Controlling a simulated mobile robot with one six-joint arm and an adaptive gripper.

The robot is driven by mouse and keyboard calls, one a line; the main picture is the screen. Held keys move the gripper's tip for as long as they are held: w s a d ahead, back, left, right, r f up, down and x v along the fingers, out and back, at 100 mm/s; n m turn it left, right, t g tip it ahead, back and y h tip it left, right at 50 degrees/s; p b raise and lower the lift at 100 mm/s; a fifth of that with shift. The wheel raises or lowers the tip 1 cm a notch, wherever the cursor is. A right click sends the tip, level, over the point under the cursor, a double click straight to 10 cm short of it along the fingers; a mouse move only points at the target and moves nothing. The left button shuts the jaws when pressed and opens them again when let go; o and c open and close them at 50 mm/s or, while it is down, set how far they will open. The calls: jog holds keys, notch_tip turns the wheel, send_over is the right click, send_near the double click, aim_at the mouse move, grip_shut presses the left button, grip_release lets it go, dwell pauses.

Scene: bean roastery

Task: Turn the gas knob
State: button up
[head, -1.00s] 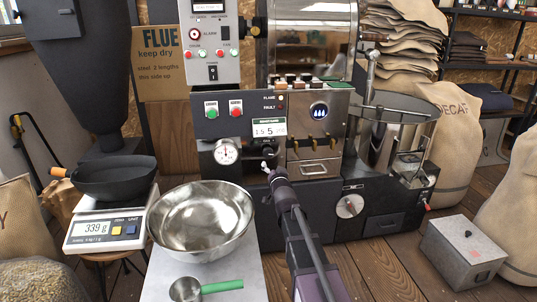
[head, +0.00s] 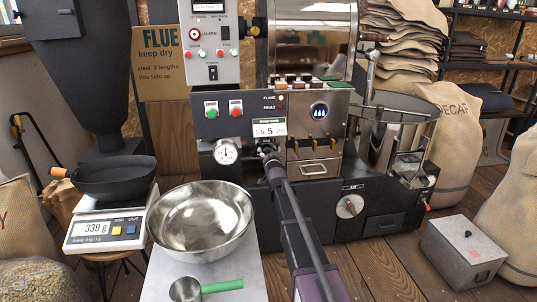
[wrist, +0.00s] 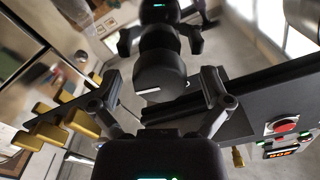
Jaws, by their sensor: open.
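The gas knob (wrist: 165,72) is a black round knob with a white pointer line, on the roaster's front panel. In the wrist view it sits between my gripper's two fingers (wrist: 163,88), with a gap visible on each side. The fingers are open around the knob and do not appear to press on it.
A pressure gauge (head: 226,151) is left of my gripper. Brass levers (head: 312,143) are right. A steel bowl (head: 201,240) and a green-handled scoop (head: 205,289) stand below left. The shiny panel reflects my gripper in the wrist view.

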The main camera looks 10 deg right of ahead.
jog(key=c, duration=1.2)
jog(key=shift+o, duration=0.2)
jog(key=shift+w+n, duration=0.1)
jog(key=shift+n, duration=0.3)
jog(key=n, duration=0.9)
jog(key=shift+a, duration=0.1)
jog(key=shift+r, duration=0.1)
